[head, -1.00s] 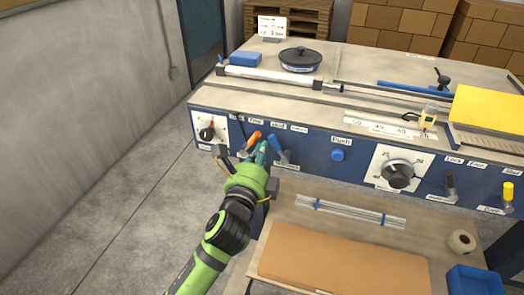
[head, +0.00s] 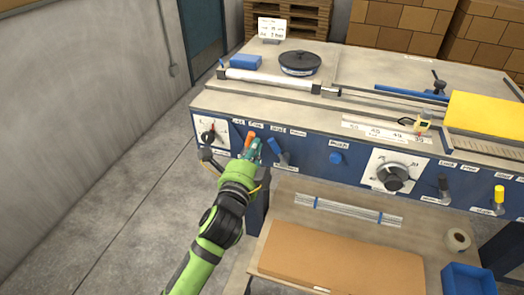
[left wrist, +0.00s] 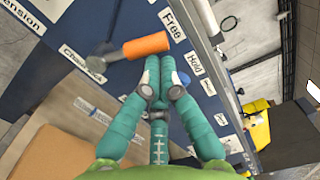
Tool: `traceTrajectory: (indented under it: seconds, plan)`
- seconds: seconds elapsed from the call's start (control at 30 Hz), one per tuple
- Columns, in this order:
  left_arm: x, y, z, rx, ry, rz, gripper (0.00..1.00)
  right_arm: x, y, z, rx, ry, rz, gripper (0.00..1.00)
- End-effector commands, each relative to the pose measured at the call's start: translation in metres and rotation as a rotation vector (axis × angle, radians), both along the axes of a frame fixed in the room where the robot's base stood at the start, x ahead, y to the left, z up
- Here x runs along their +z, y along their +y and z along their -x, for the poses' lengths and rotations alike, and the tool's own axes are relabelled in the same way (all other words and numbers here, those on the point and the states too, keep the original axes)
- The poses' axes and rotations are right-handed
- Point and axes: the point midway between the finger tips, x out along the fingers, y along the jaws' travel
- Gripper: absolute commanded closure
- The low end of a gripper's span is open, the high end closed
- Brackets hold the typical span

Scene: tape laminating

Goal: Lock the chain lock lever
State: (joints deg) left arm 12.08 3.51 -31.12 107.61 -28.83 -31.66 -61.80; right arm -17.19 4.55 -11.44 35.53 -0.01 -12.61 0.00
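The chain lock lever has an orange handle (head: 248,140) below the "Lock" and "Free" labels on the machine's blue front panel. In the left wrist view the orange handle (left wrist: 147,46) lies sideways, its grey shaft end near a partly hidden "Chain lock" label, its orange tip near "Free". My left gripper (head: 254,153) is at this lever. In the left wrist view its teal fingertips (left wrist: 160,68) are together, right below the handle's orange end; nothing shows between them. I cannot tell whether they touch the handle. My right gripper is not in view.
A blue-handled lever (head: 278,158) stands close to the right of my left gripper. A tension dial (head: 208,135) is to the left. A blue push button (head: 336,158) and a large round dial (head: 392,177) are further right. A lower shelf holds cardboard (head: 340,260).

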Motion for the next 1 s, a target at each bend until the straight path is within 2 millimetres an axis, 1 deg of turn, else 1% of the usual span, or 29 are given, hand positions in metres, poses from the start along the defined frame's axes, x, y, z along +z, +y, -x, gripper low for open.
traceTrajectory:
  seconds: [0.03, 0.4, 0.7, 1.0]
  plan:
    - [0.006, 0.003, -0.001, 0.002, 0.011, 0.036, 1.00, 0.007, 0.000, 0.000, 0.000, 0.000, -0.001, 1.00]
    - [0.013, 0.018, -0.006, 0.001, 0.095, 0.301, 1.00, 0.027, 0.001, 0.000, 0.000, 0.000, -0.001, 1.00]
    - [0.015, 0.029, -0.010, -0.001, 0.149, 0.472, 1.00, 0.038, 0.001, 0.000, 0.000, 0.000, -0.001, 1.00]
    - [0.015, 0.036, -0.012, -0.001, 0.185, 0.585, 1.00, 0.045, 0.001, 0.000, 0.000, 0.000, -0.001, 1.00]
